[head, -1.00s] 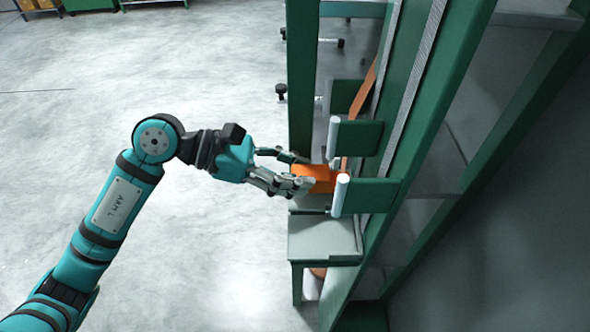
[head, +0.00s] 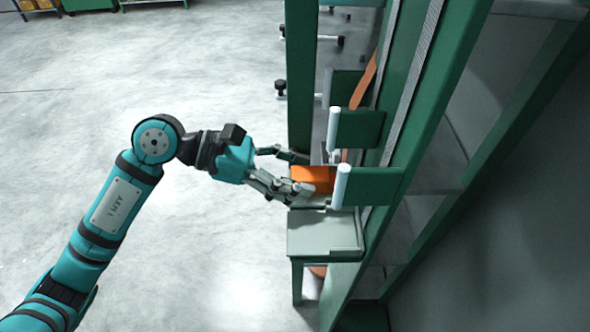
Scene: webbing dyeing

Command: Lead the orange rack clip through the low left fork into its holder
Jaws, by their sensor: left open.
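The orange rack clip (head: 316,179) is a small block at the green rack, with an orange strap (head: 364,82) above it at the rack. It sits between two pale upright posts, the upper post (head: 333,130) and the lower post (head: 342,186), each beside a green plate; these look like the low left fork. My left gripper (head: 303,173) is open, with one finger above the clip and the others at its left and lower edge. Whether the fingers touch it is unclear. The clip's underside and any holder beneath are hidden. My right gripper is out of view.
A grey-topped green stand (head: 322,234) is just below the clip. The green rack post (head: 300,90) rises behind the gripper, and the rack frame (head: 425,130) with shelves fills the right. Open concrete floor (head: 200,270) lies to the left.

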